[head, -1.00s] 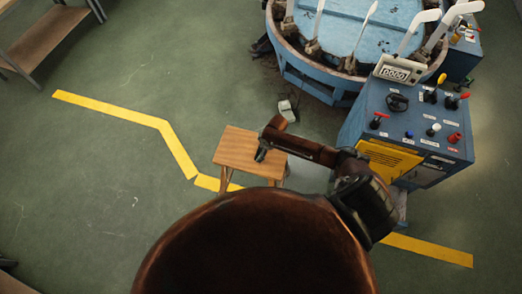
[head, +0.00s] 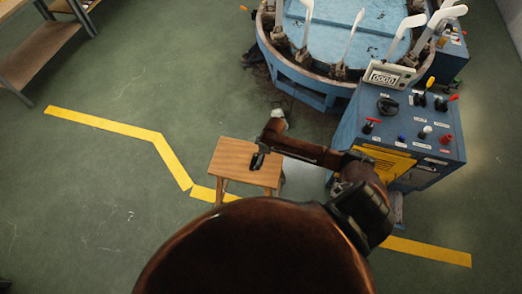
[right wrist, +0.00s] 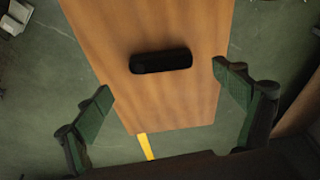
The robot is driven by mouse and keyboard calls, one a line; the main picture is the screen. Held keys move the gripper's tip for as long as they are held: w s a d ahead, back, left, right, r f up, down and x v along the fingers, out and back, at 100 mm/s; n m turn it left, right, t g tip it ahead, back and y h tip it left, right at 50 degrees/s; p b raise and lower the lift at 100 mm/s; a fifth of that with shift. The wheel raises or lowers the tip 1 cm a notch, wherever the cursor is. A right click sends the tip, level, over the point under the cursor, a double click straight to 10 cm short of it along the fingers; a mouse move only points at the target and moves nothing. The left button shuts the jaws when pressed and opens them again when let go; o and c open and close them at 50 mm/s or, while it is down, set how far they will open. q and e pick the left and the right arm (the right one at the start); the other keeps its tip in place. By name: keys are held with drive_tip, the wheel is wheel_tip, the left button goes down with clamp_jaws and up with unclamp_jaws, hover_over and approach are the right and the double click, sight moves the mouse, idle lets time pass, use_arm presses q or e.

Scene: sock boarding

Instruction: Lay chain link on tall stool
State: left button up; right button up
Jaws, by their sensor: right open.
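The tall stool (head: 229,158) has a flat wooden top and stands left of the blue machine in the head view. Its top (right wrist: 190,25) fills the middle of the right wrist view. A black oblong piece with rounded ends, which looks like the chain link (right wrist: 160,61), lies flat on the stool top. My right gripper (head: 259,159) is over the stool. In the right wrist view my right gripper (right wrist: 163,84) is open, with its green-padded fingers wide apart, one on each side of the stool top. Nothing is between the pads touching them. My left gripper is not in view.
A blue control console (head: 405,125) with levers and knobs stands close right of the stool. Behind it is a round blue machine (head: 330,45) with upright white forms. Shelves (head: 45,50) stand at far left. Green floor with yellow tape (head: 100,122) is open to the left.

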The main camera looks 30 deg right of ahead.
drive_tip(key=v, duration=0.6)
drive_tip(key=shift+r, duration=0.3)
drive_tip(key=shift+s, duration=0.1)
